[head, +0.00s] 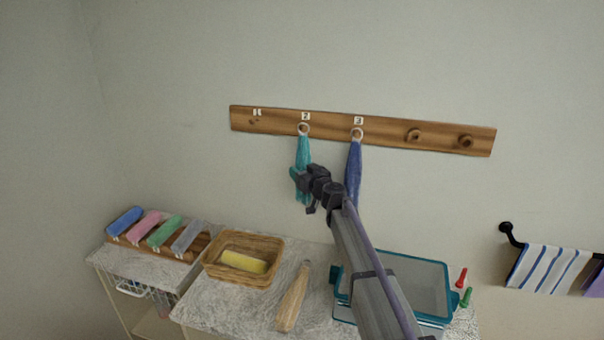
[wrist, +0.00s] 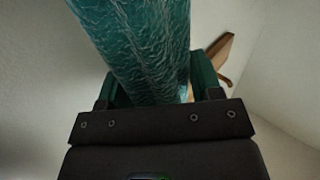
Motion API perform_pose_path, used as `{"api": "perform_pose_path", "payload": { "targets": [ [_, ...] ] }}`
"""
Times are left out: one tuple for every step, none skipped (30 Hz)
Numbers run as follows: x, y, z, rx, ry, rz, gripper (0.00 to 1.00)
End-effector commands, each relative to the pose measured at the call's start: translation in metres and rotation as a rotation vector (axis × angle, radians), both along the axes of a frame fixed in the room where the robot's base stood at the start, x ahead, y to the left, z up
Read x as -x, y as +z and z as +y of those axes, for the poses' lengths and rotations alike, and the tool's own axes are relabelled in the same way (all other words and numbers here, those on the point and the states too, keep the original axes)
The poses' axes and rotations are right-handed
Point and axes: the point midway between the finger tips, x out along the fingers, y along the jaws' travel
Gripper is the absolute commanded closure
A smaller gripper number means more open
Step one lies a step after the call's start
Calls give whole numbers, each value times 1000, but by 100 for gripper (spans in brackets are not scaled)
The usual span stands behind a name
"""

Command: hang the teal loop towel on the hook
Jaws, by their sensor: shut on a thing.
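The teal loop towel (head: 303,152) hangs below the wooden hook rail (head: 386,129), its pale ring (head: 303,129) at the peg under label 2. I cannot tell whether the ring is around the peg or only in front of it. My gripper (head: 301,178) is shut on the towel's lower part, against the wall side of the scene. In the wrist view the teal towel (wrist: 140,45) rises between the fingers and fills the upper middle. A blue loop towel (head: 353,165) hangs at label 3, just right of my gripper.
Two pegs (head: 414,135) at the rail's right are bare. Below are folded towels (head: 165,231), a basket (head: 219,272) with a yellow cloth, a wooden bottle-shaped object (head: 294,298) and a teal-rimmed bin (head: 420,281). A striped towel (head: 548,269) hangs at right.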

Motion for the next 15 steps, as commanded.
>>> {"api": "perform_pose_path", "payload": {
  "targets": [
    [0, 0, 0, 0, 0, 0, 65],
    [0, 0, 0, 0, 0, 0, 65],
    [0, 0, 0, 0, 0, 0, 65],
    [0, 0, 0, 0, 0, 0, 65],
    [0, 0, 0, 0, 0, 0, 65],
    [0, 0, 0, 0, 0, 0, 65],
    [0, 0, 0, 0, 0, 0, 65],
    [0, 0, 0, 0, 0, 0, 65],
    [0, 0, 0, 0, 0, 0, 65],
    [0, 0, 0, 0, 0, 0, 65],
    [0, 0, 0, 0, 0, 0, 65],
    [0, 0, 0, 0, 0, 0, 65],
    [0, 0, 0, 0, 0, 0, 65],
    [0, 0, 0, 0, 0, 0, 65],
    [0, 0, 0, 0, 0, 0, 39]
  ]
}}
